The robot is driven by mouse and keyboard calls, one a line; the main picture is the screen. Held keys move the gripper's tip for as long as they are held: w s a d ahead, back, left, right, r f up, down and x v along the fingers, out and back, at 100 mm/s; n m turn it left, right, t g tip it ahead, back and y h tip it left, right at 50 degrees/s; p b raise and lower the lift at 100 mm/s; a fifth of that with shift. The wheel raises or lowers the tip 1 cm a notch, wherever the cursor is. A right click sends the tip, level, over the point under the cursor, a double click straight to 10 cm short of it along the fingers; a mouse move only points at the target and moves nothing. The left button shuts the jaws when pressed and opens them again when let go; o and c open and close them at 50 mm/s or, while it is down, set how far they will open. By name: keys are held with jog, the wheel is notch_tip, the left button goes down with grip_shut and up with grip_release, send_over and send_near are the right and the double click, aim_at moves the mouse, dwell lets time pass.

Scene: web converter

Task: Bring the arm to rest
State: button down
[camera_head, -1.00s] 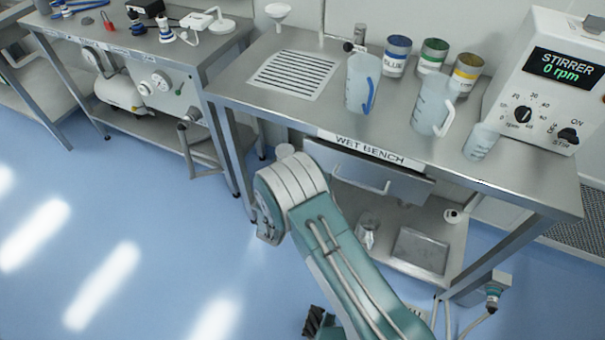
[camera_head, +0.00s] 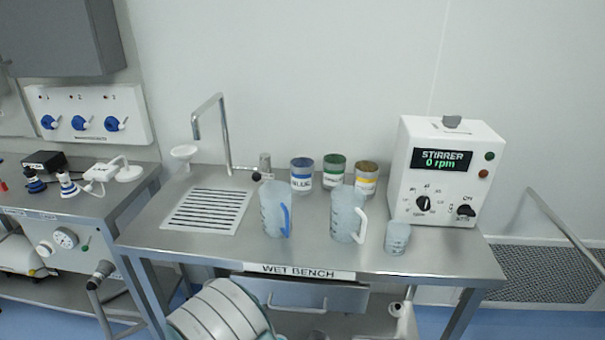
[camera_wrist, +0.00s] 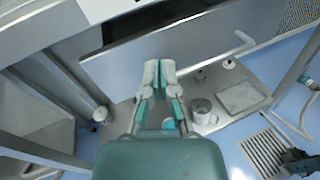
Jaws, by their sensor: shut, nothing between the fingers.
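My gripper (camera_wrist: 159,72) shows in the wrist view with its two fingertips together and nothing between them. It points at the front of the drawer (camera_wrist: 125,62) under the wet bench, and I cannot tell how far it is from it. A dark gap shows above the drawer front. In the head view my grey and teal arm shows only at the bottom edge, in front of the wet bench (camera_head: 330,263); the gripper is out of frame there.
On the bench stand two jugs (camera_head: 275,212) (camera_head: 346,215), a small beaker (camera_head: 397,238), several paint cans (camera_head: 303,175), a tap (camera_head: 224,130) and the stirrer (camera_head: 446,172) reading 0 rpm. The lower shelf holds a metal mug (camera_wrist: 202,110) and a tray (camera_wrist: 240,97).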

jog(key=s+d+r+m+g+h, duration=0.2)
jog(key=d+r+m+g, duration=0.5)
jog(key=d, duration=0.5)
jog(key=s+d+r+m+g+h, duration=0.1)
jog(key=s+d+r+m+g, duration=0.25)
jog(key=d+r+m, duration=0.6)
jog(key=s+d+r+m+y, duration=0.4)
jog(key=s+r+m+y, duration=0.1)
jog(key=s, duration=0.3)
jog(key=s+d+r+m+y, duration=0.4)
jog(key=s+r+m, duration=0.1)
jog(key=s+m, duration=0.3)
jog(key=shift+s+r+y, duration=0.2)
jog(key=shift+s+y, duration=0.2)
